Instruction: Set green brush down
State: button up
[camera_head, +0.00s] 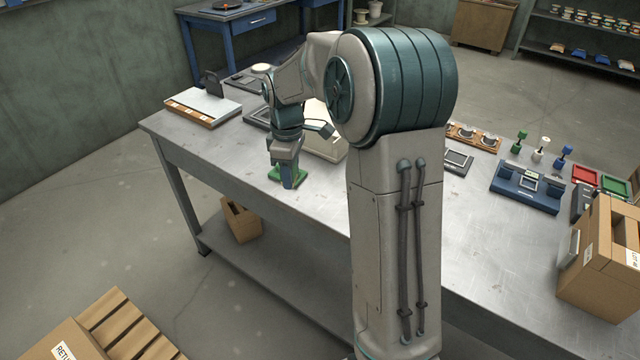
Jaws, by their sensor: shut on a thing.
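A green object, which I take to be the green brush (274,174), is at the tip of my gripper (288,180), low over the left part of the metal workbench (225,150), near its front edge. My gripper points down and is shut on it. Green shows on both sides of the fingers, and the fingers hide its middle. I cannot tell whether its underside touches the bench top.
A white-topped board (205,104) lies at the bench's left end. A blue fixture (526,187), small upright handled tools (541,145) and cardboard boxes (598,255) stand to the right. The bench top around my gripper's left side is clear.

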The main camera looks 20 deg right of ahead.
jog(key=p, duration=0.1)
send_over(323, 193)
notch_tip(323, 193, down, 6)
jog(key=shift+f, duration=0.15)
jog(key=shift+a+f+p, duration=0.1)
jog(key=shift+f+p, duration=0.35)
jog(key=shift+f, duration=1.5)
jog(key=shift+f, duration=0.2)
jog(key=o, duration=1)
jog(key=shift+c, duration=0.2)
jog(key=shift+r, duration=0.15)
